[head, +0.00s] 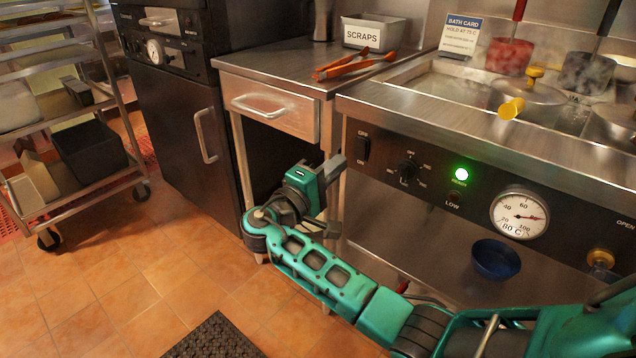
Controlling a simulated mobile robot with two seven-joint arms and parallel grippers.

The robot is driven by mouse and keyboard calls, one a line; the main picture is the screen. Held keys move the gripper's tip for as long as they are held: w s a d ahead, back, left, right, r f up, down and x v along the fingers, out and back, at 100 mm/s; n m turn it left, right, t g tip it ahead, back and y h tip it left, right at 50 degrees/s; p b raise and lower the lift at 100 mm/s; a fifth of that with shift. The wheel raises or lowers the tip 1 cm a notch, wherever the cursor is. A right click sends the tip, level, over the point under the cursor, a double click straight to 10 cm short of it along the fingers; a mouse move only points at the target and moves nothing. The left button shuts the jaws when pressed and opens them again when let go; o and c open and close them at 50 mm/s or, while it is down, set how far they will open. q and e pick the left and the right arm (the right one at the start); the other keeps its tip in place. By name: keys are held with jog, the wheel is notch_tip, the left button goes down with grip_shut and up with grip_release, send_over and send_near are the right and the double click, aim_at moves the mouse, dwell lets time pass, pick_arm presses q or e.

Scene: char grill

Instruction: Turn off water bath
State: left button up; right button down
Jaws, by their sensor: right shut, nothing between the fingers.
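The water bath (440,105) is a steel basin with a dark front panel, at the right of the head view. A black rocker switch (363,148) marked OFF and ON sits at the panel's left end. Right of it are a black dial knob (408,171), a lit green lamp (461,174), an unlit LOW lamp (454,198) and a round temperature gauge (519,214). My right gripper (336,168) is shut and empty, left of and slightly below the rocker switch, apart from it in the picture. My left gripper is out of view.
A steel table with a drawer (270,115) stands left of the bath, holding a SCRAPS bin (374,33) and orange-handled tongs (352,66). A blue bowl (496,259) sits on the shelf below the panel. A rack cart (75,200) stands far left, with open floor before it.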

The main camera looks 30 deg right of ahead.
aim_at(359, 145)
jog(key=x, duration=0.5)
jog(key=shift+w+d+b, duration=0.1)
jog(key=shift+d+b, duration=0.05)
jog(key=shift+b, duration=0.2)
jog(key=shift+d, duration=0.1)
